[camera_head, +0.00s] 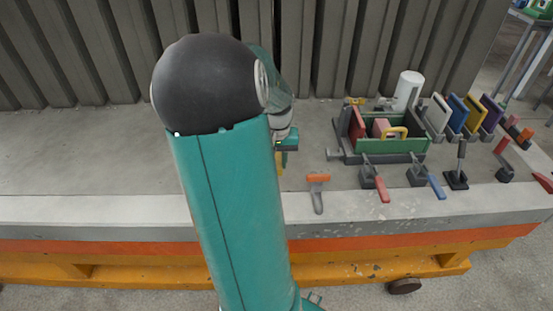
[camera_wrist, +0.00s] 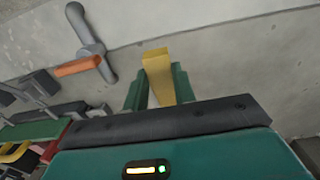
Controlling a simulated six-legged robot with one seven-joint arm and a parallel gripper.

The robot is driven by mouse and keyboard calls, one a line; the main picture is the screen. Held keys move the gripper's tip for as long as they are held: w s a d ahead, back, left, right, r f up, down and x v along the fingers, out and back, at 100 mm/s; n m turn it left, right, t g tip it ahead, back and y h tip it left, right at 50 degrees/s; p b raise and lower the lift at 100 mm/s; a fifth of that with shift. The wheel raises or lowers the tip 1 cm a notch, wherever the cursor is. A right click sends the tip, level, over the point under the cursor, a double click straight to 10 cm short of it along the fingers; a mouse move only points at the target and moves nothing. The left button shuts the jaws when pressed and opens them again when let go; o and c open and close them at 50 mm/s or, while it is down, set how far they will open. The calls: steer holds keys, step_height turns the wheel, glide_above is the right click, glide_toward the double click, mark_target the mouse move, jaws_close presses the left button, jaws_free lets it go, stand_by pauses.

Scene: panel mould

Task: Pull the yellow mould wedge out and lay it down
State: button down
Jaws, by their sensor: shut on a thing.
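My gripper (camera_wrist: 156,88) is shut on the yellow mould wedge (camera_wrist: 158,75), which sticks out between the two green fingers in the wrist view. In the head view the wedge (camera_head: 280,166) shows as a small yellow piece just right of my arm, over the grey bench top. My arm hides most of the gripper there. The wedge is well left of the green-sided mould (camera_head: 398,148) and apart from it. I cannot tell whether the wedge touches the bench. The mould holds a pink block and a yellow handle.
An orange-handled tool (camera_head: 317,192) lies on the bench (camera_head: 80,160) between the wedge and the mould; it also shows in the wrist view (camera_wrist: 78,66). Clamps with red (camera_head: 382,190) and blue (camera_head: 436,187) levers stand before the mould. Coloured panels (camera_head: 457,112) stand right. The bench's left is clear.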

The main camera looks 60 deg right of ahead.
steer(key=shift+w+a+f, duration=0.15)
steer(key=shift+w+f, duration=0.15)
steer(key=shift+s+a+f, duration=0.15)
steer(key=shift+a+f, duration=0.05)
steer(key=shift+f, duration=0.05)
steer(key=shift+d+f, duration=0.15)
steer(key=shift+f, duration=3.5)
steer(key=c, duration=1.1)
jaws_free()
steer(key=shift+o, duration=0.2)
steer(key=shift+r, duration=0.15)
step_height(320, 180, up, 14)
steer(key=shift+f, duration=0.2)
